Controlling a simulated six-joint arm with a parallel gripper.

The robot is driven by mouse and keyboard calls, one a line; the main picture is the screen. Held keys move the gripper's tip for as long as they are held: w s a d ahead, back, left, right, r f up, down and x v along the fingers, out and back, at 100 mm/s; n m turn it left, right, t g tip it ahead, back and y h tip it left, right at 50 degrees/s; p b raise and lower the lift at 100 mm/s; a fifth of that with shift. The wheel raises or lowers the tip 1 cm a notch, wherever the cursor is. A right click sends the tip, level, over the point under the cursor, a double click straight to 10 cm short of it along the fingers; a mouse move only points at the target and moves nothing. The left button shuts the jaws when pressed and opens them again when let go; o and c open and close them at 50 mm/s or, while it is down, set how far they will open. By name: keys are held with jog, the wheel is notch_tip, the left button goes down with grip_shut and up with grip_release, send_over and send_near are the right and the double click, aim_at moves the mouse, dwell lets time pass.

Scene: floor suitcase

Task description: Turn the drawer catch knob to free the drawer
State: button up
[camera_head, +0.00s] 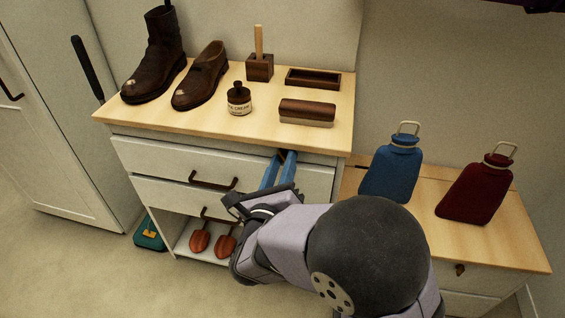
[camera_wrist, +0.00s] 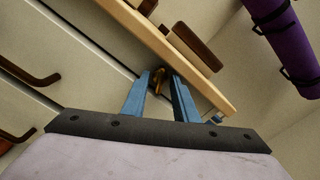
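The catch knob (camera_wrist: 158,80), small and brass-coloured, shows between my fingertips in the wrist view, at the top right of the white cabinet front. My gripper (camera_wrist: 160,76) has two blue fingers that stand apart on either side of the knob, with a gap appearing on its right. In the head view my gripper (camera_head: 281,160) reaches the right end of the top drawer (camera_head: 155,158), just under the wooden top; the fingers largely hide the knob there. The drawer looks closed, with a dark handle (camera_head: 213,182) near its lower edge.
The wooden top (camera_head: 200,119) holds brown shoes, a polish bottle (camera_head: 239,99), a brush (camera_head: 307,112) and a tray (camera_head: 313,78). A blue bottle (camera_head: 391,169) and a red bottle (camera_head: 476,190) stand on the lower cabinet at right. Floor at front left is clear.

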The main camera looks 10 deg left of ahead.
grip_shut()
jog(key=shift+n, duration=0.3)
jog(key=shift+n+b, duration=0.5)
jog(key=shift+n, duration=0.4)
jog(key=n, duration=0.9)
